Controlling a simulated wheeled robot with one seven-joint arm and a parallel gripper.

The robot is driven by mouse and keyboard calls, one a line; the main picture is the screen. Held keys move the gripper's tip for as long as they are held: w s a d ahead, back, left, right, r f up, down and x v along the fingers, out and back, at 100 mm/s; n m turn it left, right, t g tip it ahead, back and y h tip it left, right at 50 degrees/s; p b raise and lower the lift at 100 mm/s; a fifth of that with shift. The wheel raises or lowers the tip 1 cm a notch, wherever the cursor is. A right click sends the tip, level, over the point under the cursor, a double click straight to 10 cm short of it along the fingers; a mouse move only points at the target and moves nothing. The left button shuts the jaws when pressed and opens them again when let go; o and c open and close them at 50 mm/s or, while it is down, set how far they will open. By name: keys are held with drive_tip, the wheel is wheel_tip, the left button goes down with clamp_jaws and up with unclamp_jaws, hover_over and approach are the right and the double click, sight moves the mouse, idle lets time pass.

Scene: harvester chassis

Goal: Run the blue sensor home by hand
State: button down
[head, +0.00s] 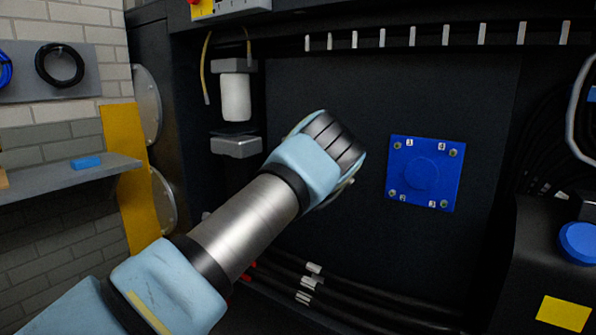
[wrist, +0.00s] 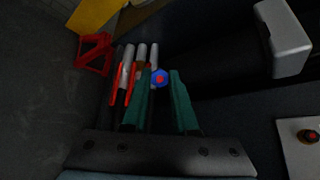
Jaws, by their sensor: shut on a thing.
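In the wrist view, my gripper (wrist: 162,74) has two green fingers shut on a small round blue sensor (wrist: 160,79) with a red centre. The sensor sits at the fingertips, and its far side is hidden. In the head view, my arm reaches up toward the dark panel. My wrist hides the fingers and the sensor there. I cannot tell whether the sensor touches anything beyond the fingertips.
A blue numbered plate (head: 425,173) with corner bolts is on the dark panel, right of my wrist. A white canister (head: 236,97) hangs left. Cables with white tags (head: 314,268) run below. A black box with a blue round cap (head: 578,243) stands right.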

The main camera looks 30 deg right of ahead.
drive_tip(key=s+d+r+m+h, duration=0.4)
drive_tip(key=d+r+h, duration=0.3)
drive_tip(key=d, duration=0.4)
drive_tip(key=s+d+r+m+h, duration=0.4)
drive_tip(key=d+r+h, duration=0.3)
drive_tip(key=d+r, duration=0.3)
drive_tip(key=shift+d+h+b, duration=0.35)
drive_tip(key=shift+d+h, duration=0.05)
drive_tip(key=shift+d, duration=0.2)
drive_tip(key=shift+a+f+b, duration=0.1)
drive_tip(key=shift+b, duration=0.5)
drive_tip(key=shift+w+d+b, duration=0.35)
drive_tip(key=shift+w+d, duration=0.15)
drive_tip(key=shift+d, duration=0.35)
drive_tip(key=shift+w+d+b, duration=0.35)
drive_tip(key=shift+w+d, duration=0.15)
drive_tip(key=shift+d, duration=0.35)
drive_tip(key=shift+w+d+b, duration=0.35)
drive_tip(key=shift+w+d, duration=0.15)
drive_tip(key=shift+d, duration=0.35)
drive_tip(key=shift+w+d+b, duration=0.35)
drive_tip(key=shift+d+b, duration=0.15)
drive_tip(key=shift+d, duration=0.15)
drive_tip(key=shift+w+d+b, duration=0.35)
drive_tip(key=shift+d+b, duration=0.15)
drive_tip(key=shift+d, duration=0.1)
drive_tip(key=shift+a+b, duration=0.15)
drive_tip(key=shift+b, duration=0.45)
drive_tip(key=shift+b, duration=0.35)
